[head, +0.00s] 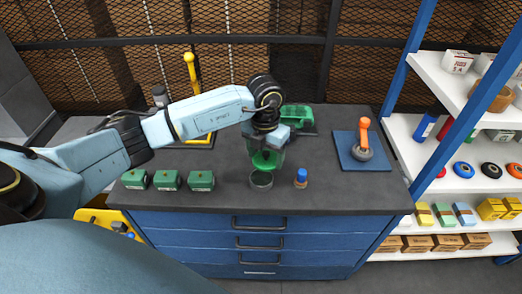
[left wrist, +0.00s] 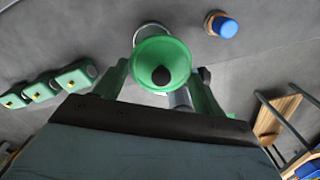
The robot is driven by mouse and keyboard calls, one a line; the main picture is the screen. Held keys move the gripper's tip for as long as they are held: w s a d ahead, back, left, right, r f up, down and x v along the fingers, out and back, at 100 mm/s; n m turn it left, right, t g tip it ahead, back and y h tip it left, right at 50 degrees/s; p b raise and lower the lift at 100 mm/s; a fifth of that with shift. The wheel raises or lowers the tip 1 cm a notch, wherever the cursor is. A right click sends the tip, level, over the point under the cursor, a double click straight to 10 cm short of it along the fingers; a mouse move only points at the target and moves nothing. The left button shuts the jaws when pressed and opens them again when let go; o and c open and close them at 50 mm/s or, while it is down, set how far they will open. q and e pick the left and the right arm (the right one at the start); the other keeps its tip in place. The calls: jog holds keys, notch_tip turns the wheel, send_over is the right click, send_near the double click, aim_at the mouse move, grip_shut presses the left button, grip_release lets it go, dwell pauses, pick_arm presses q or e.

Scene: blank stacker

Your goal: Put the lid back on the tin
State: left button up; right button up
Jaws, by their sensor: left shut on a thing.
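The tin (head: 261,180) is a small grey open cylinder standing near the front edge of the dark worktop. In the left wrist view its rim (left wrist: 149,27) shows just beyond the lid. The lid (head: 264,160) is green and round, with a dark knob in its middle in the left wrist view (left wrist: 160,53). My left gripper (head: 267,150) is shut on the lid, with green fingers either side of it. It holds the lid above and slightly behind the tin, apart from it as far as I can tell. My right gripper is not in view.
A small blue-capped piece (head: 301,176) stands just right of the tin. Several green boxes (head: 168,180) line the front left. A green machine (head: 296,116) stands behind my gripper. A blue pad (head: 346,153) with an orange-handled tool (head: 364,138) lies at right.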

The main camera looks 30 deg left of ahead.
pick_arm(q)
jog(key=n, duration=0.2)
jog(key=shift+s+a+f+n, duration=0.1)
jog(key=shift+a+f+n, duration=0.2)
jog(key=shift+a+n, duration=0.1)
jog(key=shift+a+f+n, duration=0.15)
jog(key=shift+f+n, duration=0.05)
jog(key=shift+n, duration=0.2)
jog(key=b, duration=0.3)
send_over(261, 179)
notch_tip(261, 179, down, 4)
jog(key=shift+f, duration=0.2)
jog(key=shift+f+b, duration=0.75)
jog(key=shift+f, duration=0.2)
jog(key=shift+f, duration=0.15)
dwell(0.8)
